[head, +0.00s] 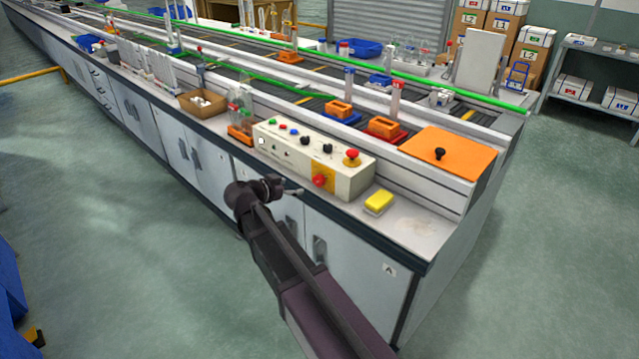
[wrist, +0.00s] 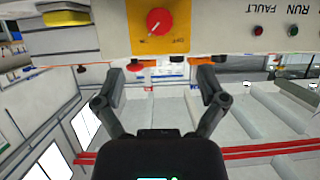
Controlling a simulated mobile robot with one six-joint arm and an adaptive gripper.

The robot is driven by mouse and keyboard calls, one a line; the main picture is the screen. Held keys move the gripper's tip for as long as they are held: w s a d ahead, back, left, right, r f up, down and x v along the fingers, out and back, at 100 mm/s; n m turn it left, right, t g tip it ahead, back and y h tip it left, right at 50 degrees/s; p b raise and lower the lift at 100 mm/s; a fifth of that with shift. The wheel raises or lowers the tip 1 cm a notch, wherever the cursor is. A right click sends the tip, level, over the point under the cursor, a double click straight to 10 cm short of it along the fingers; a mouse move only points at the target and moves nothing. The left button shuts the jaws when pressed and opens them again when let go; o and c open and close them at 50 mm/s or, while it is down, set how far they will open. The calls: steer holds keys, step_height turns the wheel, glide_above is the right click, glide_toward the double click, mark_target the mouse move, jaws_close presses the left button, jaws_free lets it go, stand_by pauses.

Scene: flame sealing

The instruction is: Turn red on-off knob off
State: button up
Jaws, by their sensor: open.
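The red on-off knob (head: 320,181) sits on a yellow plate (head: 327,169) on the front face of the cream control box (head: 290,160). In the wrist view the picture is inverted, and the red knob (wrist: 159,20) shows at the top centre on its yellow plate, with a pale mark on the knob. My gripper (head: 286,186) is in front of the box, to the left of the knob in the head view. In the wrist view my gripper (wrist: 160,73) is open and empty, its fingers spread wide. The knob appears beyond the gap, apart from both fingers.
A red mushroom button (head: 352,154) and several small black, green and blue controls sit on the box top. A yellow sponge (head: 379,202) lies right of the box. An orange rack with bottles (head: 241,132) stands left. The floor before the bench is clear.

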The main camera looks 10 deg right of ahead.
mark_target(316, 182)
steer(key=b+x, duration=0.4)
steer(key=x, duration=0.7)
steer(key=shift+a+f, duration=0.1)
steer(key=shift+x, duration=0.8)
